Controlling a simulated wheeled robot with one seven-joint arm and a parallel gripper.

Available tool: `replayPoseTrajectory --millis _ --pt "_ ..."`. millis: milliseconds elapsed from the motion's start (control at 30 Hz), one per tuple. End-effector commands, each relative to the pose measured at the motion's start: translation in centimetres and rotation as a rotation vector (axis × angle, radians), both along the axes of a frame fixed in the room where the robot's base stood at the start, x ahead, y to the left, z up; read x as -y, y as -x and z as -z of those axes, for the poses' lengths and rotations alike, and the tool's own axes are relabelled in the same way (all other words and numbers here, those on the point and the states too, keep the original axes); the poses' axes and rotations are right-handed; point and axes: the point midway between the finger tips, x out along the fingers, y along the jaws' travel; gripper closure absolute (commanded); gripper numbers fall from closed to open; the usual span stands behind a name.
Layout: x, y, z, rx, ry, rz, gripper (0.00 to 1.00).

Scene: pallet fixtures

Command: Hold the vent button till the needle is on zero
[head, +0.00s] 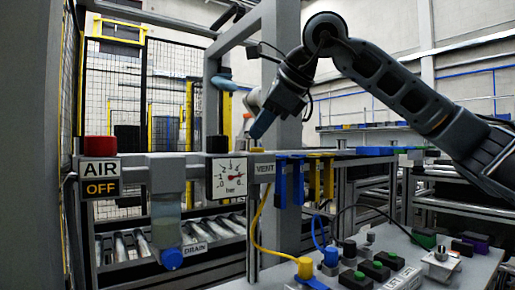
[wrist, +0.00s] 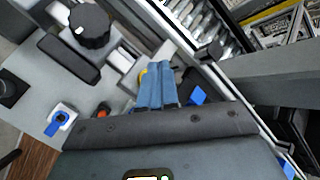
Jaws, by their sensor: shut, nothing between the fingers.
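The pressure gauge (head: 230,178) is a white dial marked in bar in a dark housing on the rail. Its red needle points to the right, away from the 0 at the dial's lower left. The VENT label (head: 264,168) is just right of the gauge. My gripper (head: 258,130) points down above this label, its blue fingers together and empty. I cannot make out the vent button or whether the fingertips touch it. In the wrist view, my gripper (wrist: 158,88) has its fingers side by side, and a yellow part (wrist: 143,76) shows partly hidden beside them.
A red knob (head: 98,148) stands over the AIR and OFF signs at left. A blue drain knob (head: 172,258) hangs below the clear bowl. A grey post rises behind my gripper. Blue and yellow clips (head: 320,178) hang right of VENT. A bench with several buttons is in front.

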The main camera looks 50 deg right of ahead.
Motion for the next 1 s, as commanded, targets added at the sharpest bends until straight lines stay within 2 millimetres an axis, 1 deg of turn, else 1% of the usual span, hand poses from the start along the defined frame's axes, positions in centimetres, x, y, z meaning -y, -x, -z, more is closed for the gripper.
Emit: replayPoseTrajectory --millis 667,1000 --pt "0.00 0.00 0.04 0.000 0.000 0.000 1.00" --pt "0.01 0.01 0.90 0.000 0.001 0.001 1.00"
